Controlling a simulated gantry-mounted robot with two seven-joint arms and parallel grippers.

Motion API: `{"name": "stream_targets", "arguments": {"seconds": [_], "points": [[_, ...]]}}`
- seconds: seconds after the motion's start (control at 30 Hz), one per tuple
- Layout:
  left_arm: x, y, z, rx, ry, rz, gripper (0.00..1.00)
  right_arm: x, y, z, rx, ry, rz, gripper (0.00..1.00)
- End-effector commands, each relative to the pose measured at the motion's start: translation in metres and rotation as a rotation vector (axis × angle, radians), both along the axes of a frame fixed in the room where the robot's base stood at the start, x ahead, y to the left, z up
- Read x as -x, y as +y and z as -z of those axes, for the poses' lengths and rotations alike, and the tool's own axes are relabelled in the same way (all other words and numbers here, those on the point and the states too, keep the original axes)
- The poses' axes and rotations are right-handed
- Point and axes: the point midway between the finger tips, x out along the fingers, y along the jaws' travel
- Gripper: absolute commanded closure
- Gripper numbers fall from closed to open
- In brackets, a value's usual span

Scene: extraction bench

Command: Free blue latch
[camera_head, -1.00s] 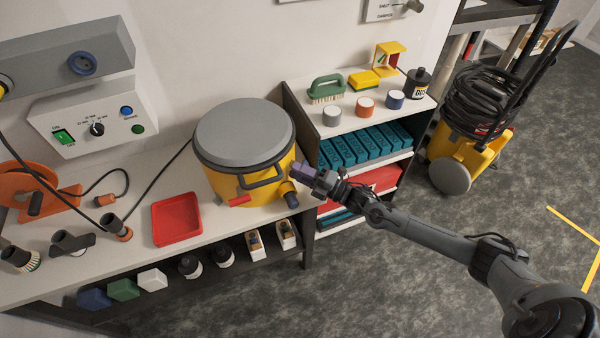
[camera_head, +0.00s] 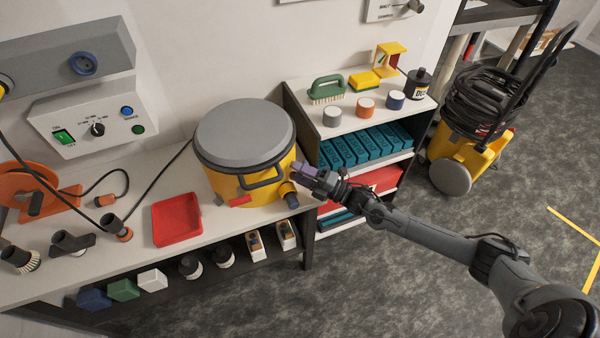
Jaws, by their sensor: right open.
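The yellow canister (camera_head: 226,187) with a grey lid (camera_head: 244,133) stands on the bench. A red latch (camera_head: 240,201) shows low on its front, left of the dark handle (camera_head: 264,179). I cannot make out a blue latch; the canister's right side is partly hidden by my right gripper. A yellow port with a dark end (camera_head: 291,197) sticks out there. My right gripper (camera_head: 300,174) is open, its purplish fingers at the canister's right side, just above the port. I cannot tell whether they touch it. My left gripper is not in view.
A red tray (camera_head: 177,220) lies left of the canister. A yellow vacuum (camera_head: 463,158) stands on the floor farther right.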

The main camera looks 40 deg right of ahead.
Motion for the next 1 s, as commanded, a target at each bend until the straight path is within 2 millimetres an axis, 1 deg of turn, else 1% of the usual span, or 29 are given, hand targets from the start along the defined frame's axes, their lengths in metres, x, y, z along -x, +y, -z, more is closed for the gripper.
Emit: {"name": "stream_targets", "arguments": {"seconds": [0.17, 0.5, 0.7, 0.83, 1.0], "points": [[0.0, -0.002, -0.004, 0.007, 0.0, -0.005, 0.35, 0.011, -0.006, 0.003, 0.001, 0.003, 0.001, 0.54], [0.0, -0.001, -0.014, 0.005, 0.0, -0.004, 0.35, 0.06, -0.032, 0.013, 0.002, 0.004, 0.0, 0.54], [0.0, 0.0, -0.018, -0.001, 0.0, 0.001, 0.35, 0.083, -0.044, 0.019, 0.001, 0.002, 0.0, 0.54], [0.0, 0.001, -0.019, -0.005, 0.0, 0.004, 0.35, 0.09, -0.048, 0.02, 0.0, 0.0, 0.0, 0.54], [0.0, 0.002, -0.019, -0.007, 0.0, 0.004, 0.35, 0.093, -0.049, 0.021, 0.0, -0.001, 0.0, 0.54]]}}
